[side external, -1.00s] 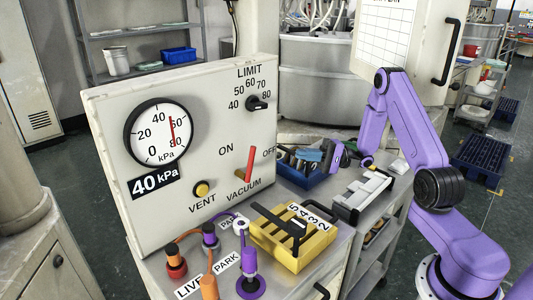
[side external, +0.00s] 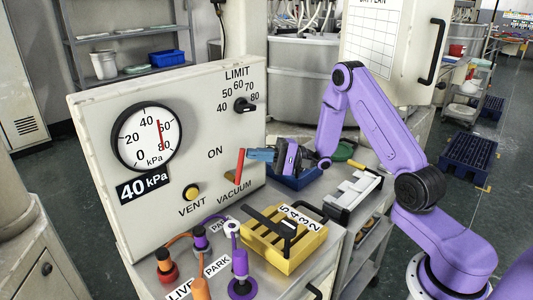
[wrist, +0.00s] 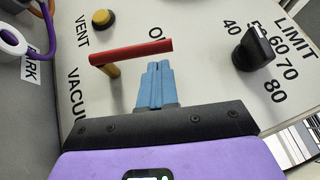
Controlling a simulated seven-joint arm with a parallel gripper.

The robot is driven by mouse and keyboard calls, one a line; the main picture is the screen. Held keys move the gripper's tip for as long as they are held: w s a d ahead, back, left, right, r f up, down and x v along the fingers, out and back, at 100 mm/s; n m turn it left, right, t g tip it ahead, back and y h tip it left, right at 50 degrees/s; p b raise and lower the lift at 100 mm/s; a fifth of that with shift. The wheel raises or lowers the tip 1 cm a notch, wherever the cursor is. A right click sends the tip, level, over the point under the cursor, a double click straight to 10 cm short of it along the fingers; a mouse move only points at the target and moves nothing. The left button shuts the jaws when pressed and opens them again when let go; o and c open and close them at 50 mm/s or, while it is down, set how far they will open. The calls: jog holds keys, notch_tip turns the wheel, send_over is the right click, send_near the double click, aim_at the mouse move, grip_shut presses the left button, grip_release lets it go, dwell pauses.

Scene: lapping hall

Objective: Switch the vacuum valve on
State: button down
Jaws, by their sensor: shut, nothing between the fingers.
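The vacuum valve is a red lever (side external: 239,165) on a brass hub on the white panel (side external: 120,90). Its handle points up and slightly right, between the ON and OFF labels, nearer OFF, which my gripper covers in the side view. My gripper (side external: 252,154) has blue fingers and is shut and empty, just right of the lever's upper end. In the wrist view the red lever (wrist: 135,52) crosses just beyond the closed fingertips (wrist: 157,66). Whether they touch it I cannot tell.
A gauge (side external: 147,136) above a 40 kPa plate reads about 60 to 70. A yellow vent button (side external: 191,192) and a black limit knob (side external: 245,105) are on the panel. Below stand a yellow slotted block (side external: 270,252), hose plugs (side external: 240,265) and a blue bin (side external: 295,181).

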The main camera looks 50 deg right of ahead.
jog(key=shift+a+r, duration=0.1)
jog(key=shift+a, duration=0.25)
jog(key=shift+a+r+n+g+h, duration=0.7)
jog(key=shift+a+n+g+h, duration=0.3)
jog(key=shift+h, duration=0.1)
